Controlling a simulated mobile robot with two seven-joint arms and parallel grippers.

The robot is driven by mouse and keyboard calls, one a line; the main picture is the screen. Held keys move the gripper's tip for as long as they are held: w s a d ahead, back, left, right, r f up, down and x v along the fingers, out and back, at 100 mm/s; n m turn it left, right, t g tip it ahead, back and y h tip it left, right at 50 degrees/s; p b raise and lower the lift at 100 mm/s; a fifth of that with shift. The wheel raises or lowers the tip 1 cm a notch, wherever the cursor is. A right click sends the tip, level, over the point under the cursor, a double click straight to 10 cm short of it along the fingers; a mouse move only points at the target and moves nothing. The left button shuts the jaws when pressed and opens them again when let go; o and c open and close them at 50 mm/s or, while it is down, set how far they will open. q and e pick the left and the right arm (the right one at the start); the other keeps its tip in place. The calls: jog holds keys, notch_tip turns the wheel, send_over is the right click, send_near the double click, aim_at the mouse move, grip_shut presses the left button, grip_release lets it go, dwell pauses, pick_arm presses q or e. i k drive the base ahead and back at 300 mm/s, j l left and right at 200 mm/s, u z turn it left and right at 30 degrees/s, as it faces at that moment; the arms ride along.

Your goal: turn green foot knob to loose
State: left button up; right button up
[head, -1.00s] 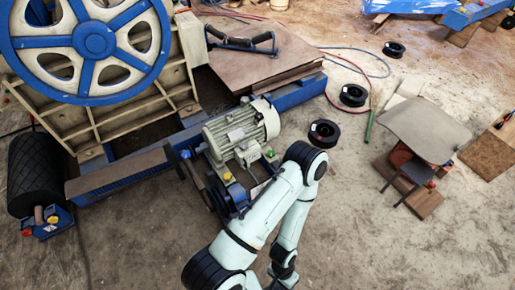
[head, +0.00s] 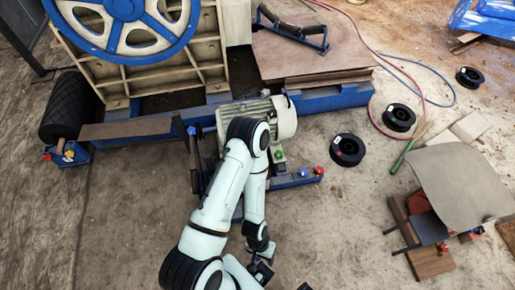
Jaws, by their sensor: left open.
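The motor (head: 284,118) is grey and ribbed and sits on a blue base frame (head: 290,181). A small green knob (head: 278,154) shows at the motor's near right foot, just right of my arm. A blue knob (head: 192,130) is left of the motor. A red knob (head: 319,170) and another blue knob (head: 303,172) are at the right end of the frame. My left gripper (head: 262,274) is low in the picture, open and apart from the green knob. My arm hides part of the motor and its near feet. My right gripper is not recognisable in view.
A crusher with a blue flywheel (head: 122,8) stands at the back left. Black spools (head: 347,150) and hoses lie on the floor at the right. A table with a curved sheet (head: 458,184) stands farther right. The floor at the lower left is clear.

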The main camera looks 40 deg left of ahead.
aim_at(278, 153)
jog(key=i+u, duration=0.15)
jog(key=u, duration=0.25)
jog(key=i+u, duration=0.1)
jog(key=u, duration=0.3)
jog(key=i+l+u, duration=0.15)
jog(key=u, duration=0.25)
jog(key=i+l+u, duration=0.1)
jog(key=u, duration=0.3)
jog(key=i+l+u, duration=0.15)
jog(key=u, duration=0.3)
jog(key=i+l+u, duration=0.15)
jog(key=u, duration=0.25)
jog(key=i+l+u, duration=0.1)
jog(key=l+u, duration=0.2)
jog(key=u, duration=0.15)
jog(key=i+l+u, duration=0.15)
jog(key=l+u, duration=0.2)
jog(key=i+l, duration=0.05)
jog(key=l, duration=0.05)
